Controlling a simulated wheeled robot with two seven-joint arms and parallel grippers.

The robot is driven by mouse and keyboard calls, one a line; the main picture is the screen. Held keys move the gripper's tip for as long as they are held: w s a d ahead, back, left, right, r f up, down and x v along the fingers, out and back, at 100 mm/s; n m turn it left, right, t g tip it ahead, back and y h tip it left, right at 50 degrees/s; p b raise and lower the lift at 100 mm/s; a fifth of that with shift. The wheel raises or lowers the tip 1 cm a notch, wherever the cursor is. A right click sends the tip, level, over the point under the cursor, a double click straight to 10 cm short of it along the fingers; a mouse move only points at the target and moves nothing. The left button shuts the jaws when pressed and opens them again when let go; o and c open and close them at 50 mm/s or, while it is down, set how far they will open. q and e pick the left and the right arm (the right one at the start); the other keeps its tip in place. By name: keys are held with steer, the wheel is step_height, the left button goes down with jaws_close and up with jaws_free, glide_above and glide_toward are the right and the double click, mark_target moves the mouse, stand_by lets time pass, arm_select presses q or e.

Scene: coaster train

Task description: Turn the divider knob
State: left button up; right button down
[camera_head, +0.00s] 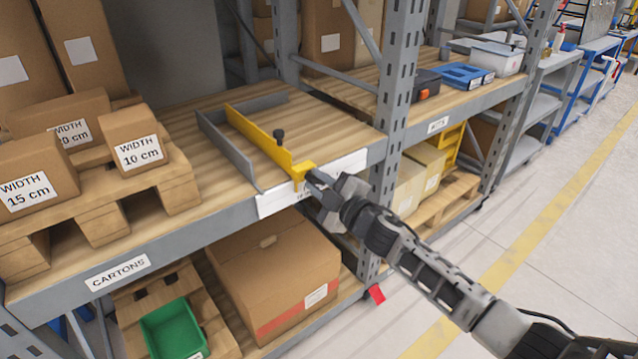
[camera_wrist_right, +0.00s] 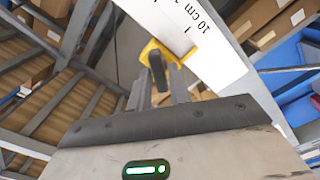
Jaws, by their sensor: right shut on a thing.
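The yellow divider (camera_head: 255,135) stands upright on the wooden shelf deck, its front end over the shelf's front edge. My right gripper (camera_head: 312,178) is at the divider's yellow front end and shut. In the right wrist view a dark knob (camera_wrist_right: 158,72) lies between my fingers, in front of the yellow end piece (camera_wrist_right: 151,48). In the head view the gripper hides this knob. A white scale strip (camera_head: 275,203) runs along the shelf edge; "10 cm" reads on it in the wrist view. My left gripper is not in view.
A grey fixed divider (camera_head: 226,148) stands left of the yellow one. Cartons marked with widths (camera_head: 138,148) sit on a pallet at left. A rack upright (camera_head: 396,85) rises right of my gripper. A large carton (camera_head: 270,275) is below. The aisle floor at right is clear.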

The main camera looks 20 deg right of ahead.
steer(key=n, duration=0.3)
steer(key=n+b, duration=0.1)
steer(key=n, duration=0.1)
steer(key=shift+f+n, duration=0.2)
steer(key=shift+n, duration=0.2)
steer(key=n, duration=0.5)
steer(key=shift+f+b, duration=0.1)
steer(key=shift+b, duration=0.3)
steer(key=c, duration=1.4)
jaws_free()
steer(key=shift+c, duration=0.2)
steer(key=shift+s, duration=0.1)
steer(key=b+v, duration=0.1)
steer(key=v, duration=1.5)
